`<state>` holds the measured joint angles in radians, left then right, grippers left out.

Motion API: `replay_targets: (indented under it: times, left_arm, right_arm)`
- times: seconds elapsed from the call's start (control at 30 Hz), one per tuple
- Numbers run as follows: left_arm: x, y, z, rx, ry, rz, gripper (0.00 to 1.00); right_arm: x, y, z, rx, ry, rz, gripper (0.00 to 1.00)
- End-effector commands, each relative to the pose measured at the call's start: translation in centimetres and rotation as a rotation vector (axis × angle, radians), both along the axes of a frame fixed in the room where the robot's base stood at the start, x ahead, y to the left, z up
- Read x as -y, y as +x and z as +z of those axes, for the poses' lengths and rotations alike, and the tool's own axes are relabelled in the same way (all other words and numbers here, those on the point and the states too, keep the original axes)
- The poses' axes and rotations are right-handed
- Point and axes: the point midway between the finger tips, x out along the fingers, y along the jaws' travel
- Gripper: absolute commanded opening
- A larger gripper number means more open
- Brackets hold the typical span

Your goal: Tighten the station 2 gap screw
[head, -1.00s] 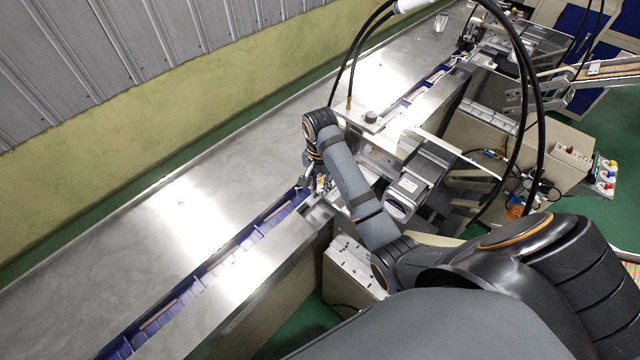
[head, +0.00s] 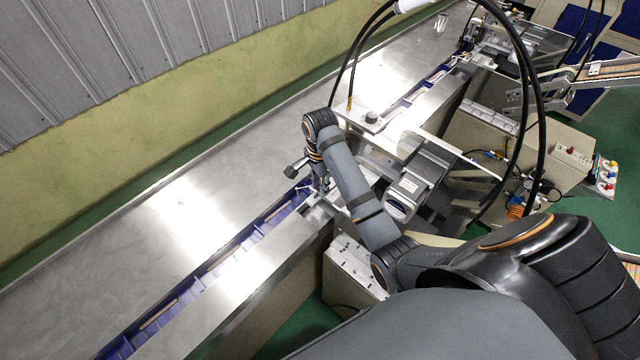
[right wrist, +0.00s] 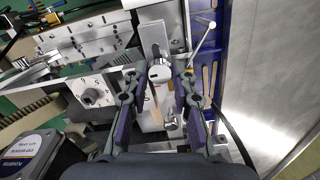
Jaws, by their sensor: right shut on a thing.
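The gap screw (right wrist: 160,73) shows in the right wrist view as a round silver head on a metal bracket. The screw is too small and too covered by my wrist to make out there. My left gripper is not in view.
The steel conveyor (head: 130,235) has a blue channel (head: 180,300) with thin sticks in it. A thin rod (right wrist: 203,42) stands close to the right finger. A machine block (head: 410,190) is right of my forearm. Black cables (head: 540,110) arch over the station.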

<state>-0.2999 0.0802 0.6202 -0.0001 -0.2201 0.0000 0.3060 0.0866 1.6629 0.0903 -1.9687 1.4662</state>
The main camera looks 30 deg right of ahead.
Motion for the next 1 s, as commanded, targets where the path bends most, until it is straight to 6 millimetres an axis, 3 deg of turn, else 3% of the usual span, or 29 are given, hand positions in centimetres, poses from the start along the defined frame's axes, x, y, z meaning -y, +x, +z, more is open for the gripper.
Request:
replay_targets:
  times: [0.33, 0.37, 0.5, 0.83, 1.0]
  left_arm:
    - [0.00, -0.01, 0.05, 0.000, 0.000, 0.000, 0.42]
    - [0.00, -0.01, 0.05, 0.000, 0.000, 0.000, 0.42]
    - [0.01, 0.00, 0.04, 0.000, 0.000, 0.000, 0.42]
    - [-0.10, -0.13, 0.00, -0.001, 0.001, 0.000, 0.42]
    - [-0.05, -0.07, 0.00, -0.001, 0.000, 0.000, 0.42]
  right_arm:
    - [0.18, 0.30, 0.39, 0.013, -0.006, -0.003, 0.00]
    - [0.18, 0.30, 0.39, 0.012, -0.006, -0.003, 0.29]
    - [0.14, 0.22, 0.28, 0.009, -0.004, -0.002, 0.48]
    - [0.04, 0.06, 0.08, 0.002, -0.002, 0.013, 0.48]
    - [0.03, 0.02, 0.04, 0.001, -0.001, 0.176, 0.48]
